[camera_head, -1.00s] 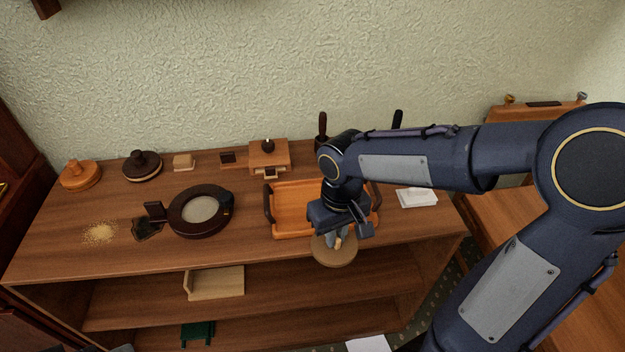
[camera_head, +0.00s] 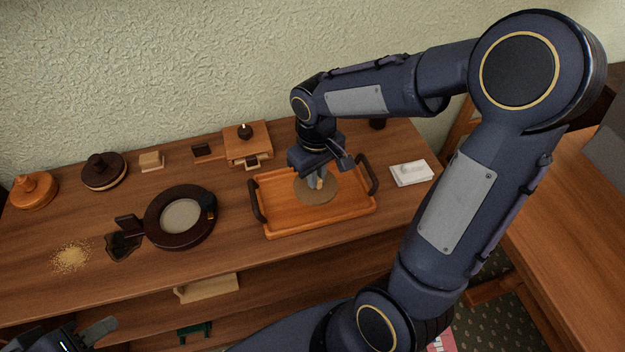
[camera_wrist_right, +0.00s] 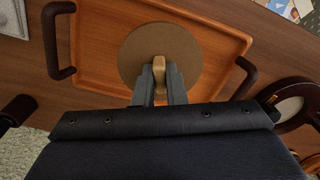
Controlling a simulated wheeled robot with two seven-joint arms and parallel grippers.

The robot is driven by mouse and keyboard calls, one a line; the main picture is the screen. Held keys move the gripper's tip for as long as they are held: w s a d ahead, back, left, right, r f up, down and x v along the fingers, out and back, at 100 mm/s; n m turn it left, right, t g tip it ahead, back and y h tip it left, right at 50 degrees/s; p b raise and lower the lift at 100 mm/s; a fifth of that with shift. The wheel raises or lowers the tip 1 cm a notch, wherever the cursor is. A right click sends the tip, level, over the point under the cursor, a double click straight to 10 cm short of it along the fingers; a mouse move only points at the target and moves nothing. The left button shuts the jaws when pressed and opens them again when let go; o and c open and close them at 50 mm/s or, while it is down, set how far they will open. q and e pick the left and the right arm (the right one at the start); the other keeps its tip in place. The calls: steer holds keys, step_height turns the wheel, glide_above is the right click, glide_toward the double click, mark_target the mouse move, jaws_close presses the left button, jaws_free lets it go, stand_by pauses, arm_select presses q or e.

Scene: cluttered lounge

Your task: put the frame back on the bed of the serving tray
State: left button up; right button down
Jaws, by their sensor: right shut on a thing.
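The serving tray (camera_head: 275,225) is orange wood with two dark handles and stands on the cabinet top; it also fills much of the right wrist view (camera_wrist_right: 95,30). The frame back, a round brown disc (camera_head: 322,196) with a tan wooden piece on it, is over the tray bed, inside the rim. I cannot tell whether it touches the bed. My right gripper (camera_head: 318,182) is shut on the tan piece, with the disc (camera_wrist_right: 190,45) below the fingers in the wrist view. My left gripper (camera_head: 92,335) shows only partly at the bottom left, away from the tray; its opening is unclear.
A dark round frame (camera_head: 157,232) lies left of the tray, near a dark stain and spilled grains (camera_head: 71,256). A small wooden grinder box (camera_head: 247,149) stands behind the tray. A white block (camera_head: 410,173) lies to its right.

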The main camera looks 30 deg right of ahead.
steer(key=w+f, duration=0.2)
steer(key=f, duration=0.1)
steer(key=shift+w+d+f, duration=0.2)
steer(key=shift+w+d, duration=0.15)
steer(key=shift+d, duration=0.05)
steer(key=shift+f, duration=1.5)
steer(key=shift+f, duration=0.15)
steer(key=c, duration=1.5)
jaws_free()
